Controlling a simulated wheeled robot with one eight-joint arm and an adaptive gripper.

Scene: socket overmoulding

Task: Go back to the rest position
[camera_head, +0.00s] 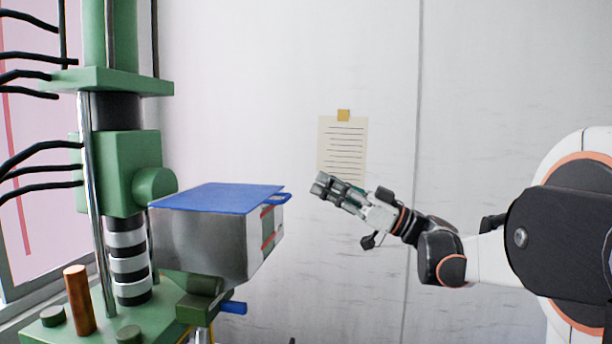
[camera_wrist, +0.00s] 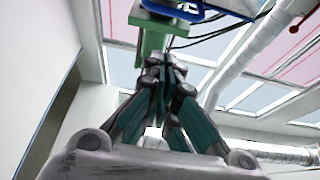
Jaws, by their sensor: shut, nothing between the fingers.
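My gripper (camera_head: 322,184) is at the middle of the head view, raised in the air and pointing left. Its fingers are shut and empty. They also show in the wrist view (camera_wrist: 163,62), closed together at the tips. My arm reaches in from the right of the head view. The gripper is to the right of the box with the blue lid (camera_head: 225,195) and apart from it.
A green moulding machine (camera_head: 120,165) with black hoses stands at the left. The metal box juts from it toward my gripper. A brown cylinder (camera_head: 78,300) stands on its green base. A paper note (camera_head: 342,145) hangs on the white wall behind. Space below my gripper looks free.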

